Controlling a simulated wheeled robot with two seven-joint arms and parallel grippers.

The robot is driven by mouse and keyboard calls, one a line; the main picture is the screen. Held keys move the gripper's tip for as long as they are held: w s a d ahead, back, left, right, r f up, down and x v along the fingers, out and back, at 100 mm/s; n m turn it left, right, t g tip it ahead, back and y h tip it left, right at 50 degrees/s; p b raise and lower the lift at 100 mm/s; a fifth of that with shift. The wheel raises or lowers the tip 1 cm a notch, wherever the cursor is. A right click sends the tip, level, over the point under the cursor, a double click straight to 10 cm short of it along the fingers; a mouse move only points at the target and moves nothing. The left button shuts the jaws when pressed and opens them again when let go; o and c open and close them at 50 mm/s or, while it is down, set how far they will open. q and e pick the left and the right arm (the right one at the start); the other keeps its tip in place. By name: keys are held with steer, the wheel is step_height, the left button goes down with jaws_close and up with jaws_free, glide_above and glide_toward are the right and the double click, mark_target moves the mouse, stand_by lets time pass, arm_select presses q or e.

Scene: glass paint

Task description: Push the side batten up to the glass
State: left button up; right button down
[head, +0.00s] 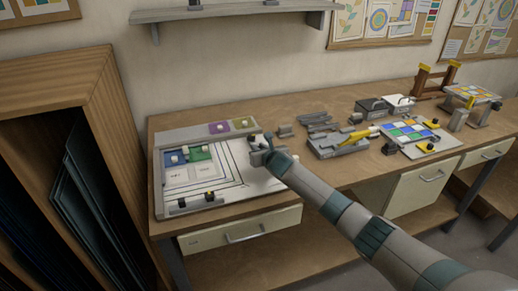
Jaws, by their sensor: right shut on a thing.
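A pale work board (235,185) lies at the left end of the bench, with dark nested corner lines on it. I cannot tell which piece is the side batten. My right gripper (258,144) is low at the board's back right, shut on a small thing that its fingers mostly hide. My left gripper is not in view.
A grey tool tray (340,144) and a board of coloured squares (410,132) stand to the right. A wooden rack (65,75) stands close on the left; a shelf (235,11) hangs above.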

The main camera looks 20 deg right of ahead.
steer(key=a, duration=0.5)
steer(key=a+p, duration=0.1)
steer(key=a, duration=1)
steer(key=shift+s+a+p, duration=0.2)
steer(key=shift+s+p, duration=0.1)
steer(key=shift+s, duration=0.05)
steer(key=c, duration=1.6)
jaws_free()
steer(key=shift+c, duration=0.2)
steer(key=shift+s, duration=0.1)
steer(key=shift+v, duration=0.85)
steer(key=b+v, duration=0.2)
steer(key=v, duration=1.3)
steer(key=shift+s+r, duration=0.2)
